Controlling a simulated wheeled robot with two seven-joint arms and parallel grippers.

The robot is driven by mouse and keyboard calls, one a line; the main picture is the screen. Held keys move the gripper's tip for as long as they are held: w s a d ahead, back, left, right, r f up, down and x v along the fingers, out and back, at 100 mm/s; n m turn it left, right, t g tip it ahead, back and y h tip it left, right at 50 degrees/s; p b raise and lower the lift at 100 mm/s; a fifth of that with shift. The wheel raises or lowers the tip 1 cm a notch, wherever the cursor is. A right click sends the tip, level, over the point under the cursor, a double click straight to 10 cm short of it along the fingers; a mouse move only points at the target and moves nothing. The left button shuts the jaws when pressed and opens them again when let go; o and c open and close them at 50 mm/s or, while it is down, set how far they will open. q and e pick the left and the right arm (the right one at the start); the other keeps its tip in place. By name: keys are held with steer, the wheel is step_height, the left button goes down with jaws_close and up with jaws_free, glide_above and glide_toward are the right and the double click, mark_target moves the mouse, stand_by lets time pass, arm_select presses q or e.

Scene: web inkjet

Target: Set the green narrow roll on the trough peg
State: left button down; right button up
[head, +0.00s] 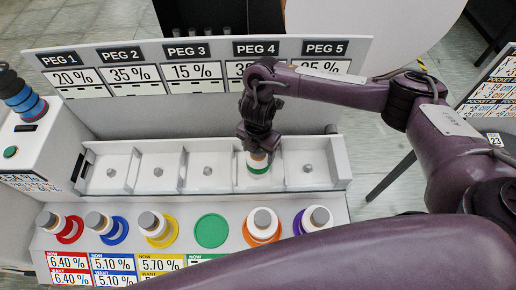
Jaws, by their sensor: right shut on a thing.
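My right gripper (259,149) points down over the fourth bay of the white trough (220,203), below the PEG 4 sign. It is shut on the green narrow roll (258,169), a small white roll with a green band. The roll is upright in that bay and hides its peg. I cannot tell whether it is seated or just above the floor. Small grey pegs stand bare in the other bays, such as the third-bay peg (208,170) and the fifth-bay peg (307,168). My left gripper is out of view.
The green disc (211,231) is bare. A sign panel (130,75) stands behind the trough. A white box with a blue stack (22,96) is at left.

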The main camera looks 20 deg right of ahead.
steer(key=shift+a+f, duration=0.1)
steer(key=shift+f, duration=0.45)
steer(key=shift+f+b, duration=0.15)
steer(key=shift+b, duration=0.15)
steer(key=o, duration=1.6)
steer(key=shift+r+p, duration=0.5)
steer(key=shift+r, duration=3.35)
